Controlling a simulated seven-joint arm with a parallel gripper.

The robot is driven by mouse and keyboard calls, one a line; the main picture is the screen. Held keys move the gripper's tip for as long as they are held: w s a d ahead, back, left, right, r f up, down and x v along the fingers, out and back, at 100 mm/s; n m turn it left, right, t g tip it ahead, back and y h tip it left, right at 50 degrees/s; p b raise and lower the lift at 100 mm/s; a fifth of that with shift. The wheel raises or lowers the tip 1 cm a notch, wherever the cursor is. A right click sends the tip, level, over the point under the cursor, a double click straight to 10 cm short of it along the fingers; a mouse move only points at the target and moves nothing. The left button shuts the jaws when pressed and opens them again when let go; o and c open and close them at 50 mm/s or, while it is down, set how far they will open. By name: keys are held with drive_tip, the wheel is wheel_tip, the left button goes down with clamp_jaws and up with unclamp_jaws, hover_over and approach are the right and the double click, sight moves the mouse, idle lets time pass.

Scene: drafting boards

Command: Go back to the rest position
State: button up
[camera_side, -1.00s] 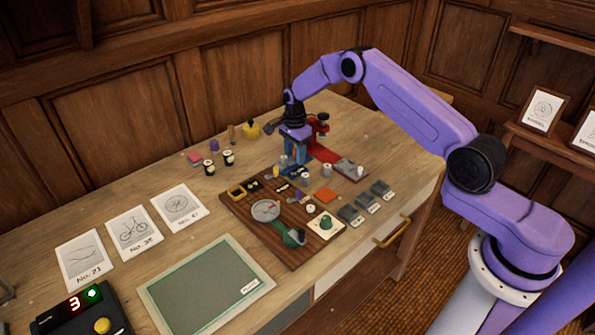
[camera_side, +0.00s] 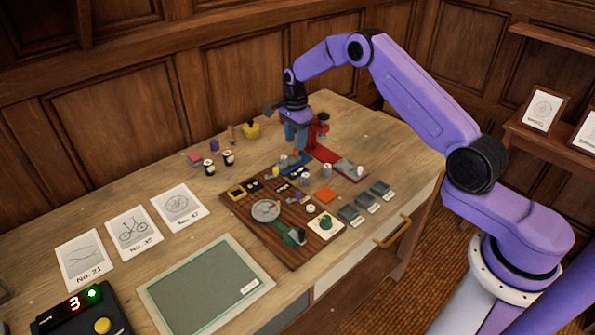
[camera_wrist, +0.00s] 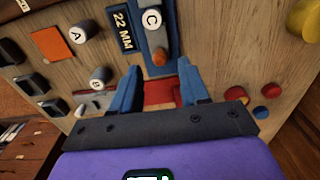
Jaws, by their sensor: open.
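My gripper (camera_side: 295,137) is open, with its blue fingers pointing down over the back right of the wooden table (camera_side: 120,230). In the wrist view the two blue fingers of my gripper (camera_wrist: 158,90) stand apart, and I see nothing held between them. A red piece shows behind the gap between the fingers.
A red stand (camera_side: 323,150) is close beside the gripper on the right. A dark wooden board (camera_side: 243,207) with a dial lies in front. A yellow object (camera_side: 251,131) stands at the back. A green mat (camera_side: 205,285) and several picture cards lie to the left.

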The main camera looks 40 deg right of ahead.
drive_tip(key=shift+r, duration=0.65)
drive_tip(key=shift+a+r, duration=0.1)
drive_tip(key=s+a+r+n, duration=1.3)
drive_tip(key=s+a+n, duration=0.1)
drive_tip(key=s+a, duration=0.25)
drive_tip(key=s+d+r+n, duration=0.1)
drive_tip(key=s+d+n, duration=0.2)
drive_tip(key=s+n, duration=0.5)
drive_tip(key=s+d+r+n, duration=0.2)
drive_tip(key=s+n, duration=0.6)
drive_tip(key=s, duration=1.4)
drive_tip(key=shift+s+d+n, duration=0.3)
drive_tip(key=shift+s+d, duration=0.05)
drive_tip(key=shift+d, duration=0.65)
